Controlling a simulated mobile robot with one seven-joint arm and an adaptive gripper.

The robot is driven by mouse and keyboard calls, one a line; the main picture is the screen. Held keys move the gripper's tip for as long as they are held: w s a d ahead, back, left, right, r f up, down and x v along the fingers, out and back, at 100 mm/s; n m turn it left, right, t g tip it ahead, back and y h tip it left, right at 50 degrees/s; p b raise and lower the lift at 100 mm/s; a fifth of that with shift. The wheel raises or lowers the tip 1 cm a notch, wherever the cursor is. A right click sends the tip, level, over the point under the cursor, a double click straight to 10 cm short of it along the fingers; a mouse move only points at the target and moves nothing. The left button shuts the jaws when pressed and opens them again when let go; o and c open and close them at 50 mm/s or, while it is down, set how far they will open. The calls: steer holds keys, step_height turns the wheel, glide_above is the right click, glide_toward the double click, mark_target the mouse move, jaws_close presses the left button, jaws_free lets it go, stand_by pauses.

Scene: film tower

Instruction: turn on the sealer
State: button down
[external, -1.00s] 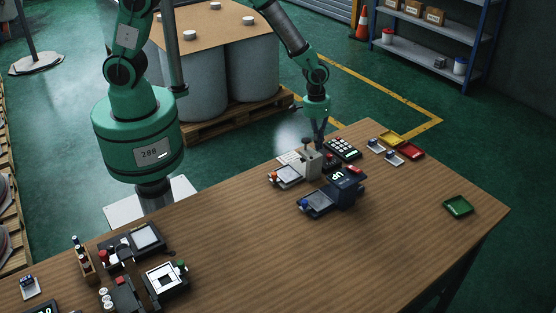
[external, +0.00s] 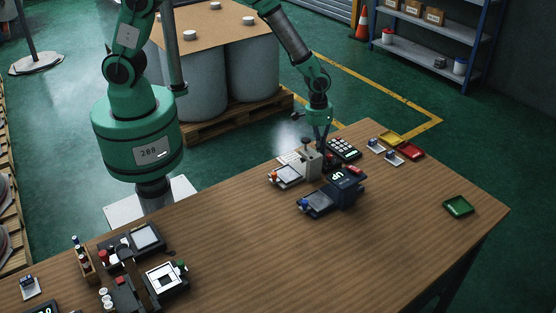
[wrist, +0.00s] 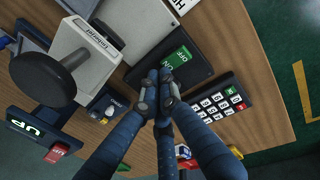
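In the wrist view, a dark box carries a green ON/OFF switch (wrist: 178,58). I take this as the sealer's switch; no sealer label is readable. My gripper (wrist: 158,97) has its blue fingertips together, over or right beside the ON end, hiding part of it. I cannot tell whether they touch it or whether the switch is pressed. Nothing shows between the fingertips. In the external view, my gripper (external: 322,142) points down behind a pale device with a dark round knob (external: 305,140), which hides the switch there.
A number keypad (wrist: 217,103) lies close beside the fingers. The pale device's big dark knob (wrist: 42,82) stands nearby. A dark blue machine with a lit UP sign (external: 342,178) stands in front. Small coloured trays (external: 411,152) lie to the right. The table's middle is clear.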

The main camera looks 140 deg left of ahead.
steer(key=shift+s+d+f, duration=0.35)
steer(key=shift+d+f, duration=0.1)
steer(key=shift+f, duration=0.2)
steer(key=shift+s, duration=0.15)
steer(key=shift+s+r, duration=0.1)
steer(key=shift+s, duration=0.55)
steer(key=shift+r, duration=0.2)
step_height(320, 180, up, 15)
steer(key=s+p, duration=0.1)
steer(key=p, duration=0.2)
steer(key=shift+a+p, duration=0.35)
steer(key=shift+p, duration=0.05)
steer(key=shift+f, duration=0.15)
steer(key=p, duration=0.3)
steer(key=shift+w+d+r, duration=0.1)
steer(key=shift+r, duration=0.3)
steer(key=shift+f, duration=0.25)
